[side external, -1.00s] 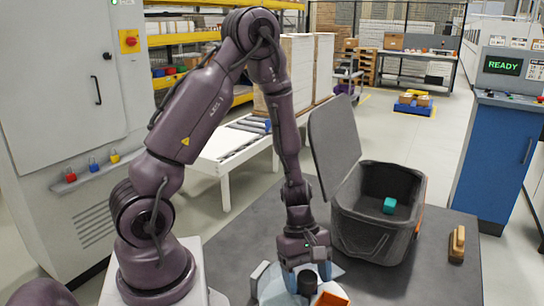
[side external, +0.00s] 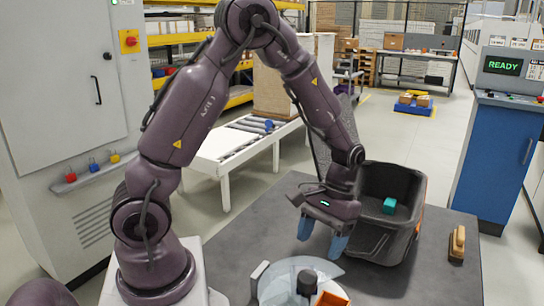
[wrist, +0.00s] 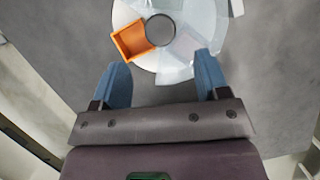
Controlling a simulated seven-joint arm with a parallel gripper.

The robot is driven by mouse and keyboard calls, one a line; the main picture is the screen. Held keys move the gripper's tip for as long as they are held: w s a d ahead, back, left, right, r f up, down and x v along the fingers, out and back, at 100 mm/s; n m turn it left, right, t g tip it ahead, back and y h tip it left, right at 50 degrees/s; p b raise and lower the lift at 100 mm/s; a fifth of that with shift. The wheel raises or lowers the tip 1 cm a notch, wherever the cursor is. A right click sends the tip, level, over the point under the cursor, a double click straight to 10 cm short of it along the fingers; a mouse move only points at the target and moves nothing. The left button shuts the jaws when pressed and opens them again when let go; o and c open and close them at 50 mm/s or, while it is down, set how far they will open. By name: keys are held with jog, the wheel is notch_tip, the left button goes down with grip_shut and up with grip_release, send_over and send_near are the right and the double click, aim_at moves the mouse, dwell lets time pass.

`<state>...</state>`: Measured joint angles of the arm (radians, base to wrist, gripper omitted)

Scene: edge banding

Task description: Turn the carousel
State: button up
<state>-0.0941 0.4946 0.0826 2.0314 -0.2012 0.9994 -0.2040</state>
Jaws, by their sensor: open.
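The carousel (side external: 283,283) is a round, pale, partly see-through disc on the dark table, with a dark round knob (side external: 306,282) at its middle. An orange open box (side external: 331,300) sits on the disc beside the knob. In the wrist view the carousel (wrist: 185,65) lies ahead of my fingers, with the orange box (wrist: 131,41) left of the knob. My gripper (side external: 321,238) is open with blue fingers and nothing between them. It is tilted above the table, behind the carousel and beside the dark bin. The carousel's front part is cut off in the side view.
A wooden-handled brush (side external: 457,244) lies at the table's right. A small pale upright piece (side external: 258,277) stands at the carousel's left edge.

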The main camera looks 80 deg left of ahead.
jog(key=s+d+r+m+t+y, duration=0.1)
jog(key=s+r+m+t, duration=0.2)
jog(key=r, duration=0.7)
jog(key=s+d+r+m+t+y, duration=0.1)
jog(key=s+r+m+t, duration=0.2)
jog(key=s+r+t, duration=0.3)
notch_tip(320, 180, up, 4)
jog(key=shift+s+d+f+t, duration=0.15)
jog(key=shift+s+d+t, duration=0.2)
jog(key=shift+s, duration=0.35)
dwell(1.1)
